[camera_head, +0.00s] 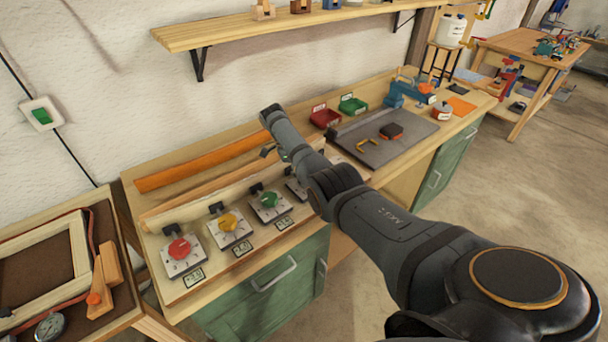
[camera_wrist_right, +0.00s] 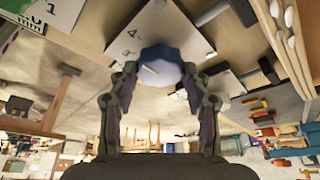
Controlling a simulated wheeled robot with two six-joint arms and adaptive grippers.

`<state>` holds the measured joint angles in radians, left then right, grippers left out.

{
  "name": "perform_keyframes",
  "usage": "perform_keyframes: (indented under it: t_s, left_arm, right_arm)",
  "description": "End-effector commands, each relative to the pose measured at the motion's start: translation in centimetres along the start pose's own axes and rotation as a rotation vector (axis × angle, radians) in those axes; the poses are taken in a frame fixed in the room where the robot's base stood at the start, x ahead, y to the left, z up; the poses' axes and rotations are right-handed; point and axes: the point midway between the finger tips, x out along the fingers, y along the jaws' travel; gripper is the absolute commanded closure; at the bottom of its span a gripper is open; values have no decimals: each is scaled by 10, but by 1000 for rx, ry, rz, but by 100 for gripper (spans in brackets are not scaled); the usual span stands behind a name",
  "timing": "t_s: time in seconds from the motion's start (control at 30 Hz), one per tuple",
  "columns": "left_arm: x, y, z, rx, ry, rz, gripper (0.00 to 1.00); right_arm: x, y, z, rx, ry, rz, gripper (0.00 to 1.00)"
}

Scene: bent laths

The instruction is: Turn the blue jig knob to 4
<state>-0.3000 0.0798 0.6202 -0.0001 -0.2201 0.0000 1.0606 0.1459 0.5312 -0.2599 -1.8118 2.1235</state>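The blue jig knob (camera_wrist_right: 160,68) shows in the right wrist view, in front of a white dial plate (camera_wrist_right: 122,30) that carries a 4 and other marks. A pale line lies on the knob; its exact reading is unclear. My right gripper (camera_wrist_right: 160,75) has one finger on each side of the knob, spread apart; firm contact is not visible. In the head view my right arm reaches across the bench and hides the blue knob. Only part of its dial plate (camera_head: 296,188) shows there. My left gripper is not in view.
Red (camera_head: 179,248), yellow (camera_head: 229,222) and green (camera_head: 268,199) knobs stand in a row on the bench, left of my arm. An orange lath (camera_head: 205,162) lies behind them. A grey mat (camera_head: 372,160) with tools lies to the right. A shelf (camera_head: 290,30) hangs above.

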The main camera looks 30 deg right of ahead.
Motion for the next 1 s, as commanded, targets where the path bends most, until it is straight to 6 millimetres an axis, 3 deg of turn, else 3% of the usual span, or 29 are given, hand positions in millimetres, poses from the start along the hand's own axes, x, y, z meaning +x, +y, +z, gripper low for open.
perform_keyframes:
  t_s: [0.03,0.13,0.47,0.8,1.0]
  left_arm:
    - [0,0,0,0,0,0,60]
    - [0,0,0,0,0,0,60]
    - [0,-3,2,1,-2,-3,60]
    - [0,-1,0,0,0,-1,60]
    - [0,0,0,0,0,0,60]
  right_arm:
    - [0,0,0,-1,1,1,43]
    - [0,0,0,-1,1,0,30]
    - [-2,0,0,-1,0,-1,29]
    - [-60,0,0,-1,-1,-1,29]
    - [-75,0,0,-2,1,0,29]
